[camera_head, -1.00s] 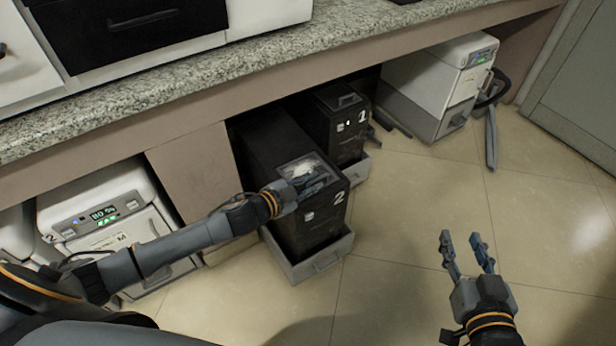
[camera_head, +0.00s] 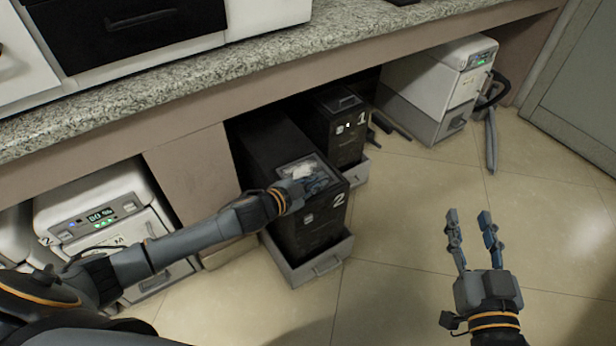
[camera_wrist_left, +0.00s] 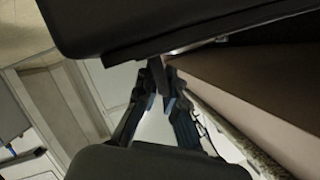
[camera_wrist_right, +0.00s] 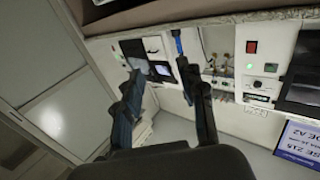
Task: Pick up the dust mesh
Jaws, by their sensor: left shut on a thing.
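A tall black box marked 2 (camera_head: 318,232) stands in a grey tray (camera_head: 318,265) on the floor, under the counter. Its top has a grey-framed panel with a whitish area (camera_head: 300,170). My left gripper (camera_head: 318,184) is at this top panel. In the left wrist view, its fingers (camera_wrist_left: 160,98) are shut on a thin dark handle (camera_wrist_left: 157,74) that joins the dark box. I cannot tell which part is the dust mesh. My right gripper (camera_head: 470,218) is open and empty above the floor at the right; its spread fingers show in the right wrist view (camera_wrist_right: 155,65).
A similar black box marked 1 (camera_head: 345,138) stands behind. A white machine (camera_head: 435,85) with a dark hose (camera_head: 491,140) is further right. Another white machine (camera_head: 105,225) is at left. The granite counter (camera_head: 230,70) overhangs them. The tiled floor at right is clear.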

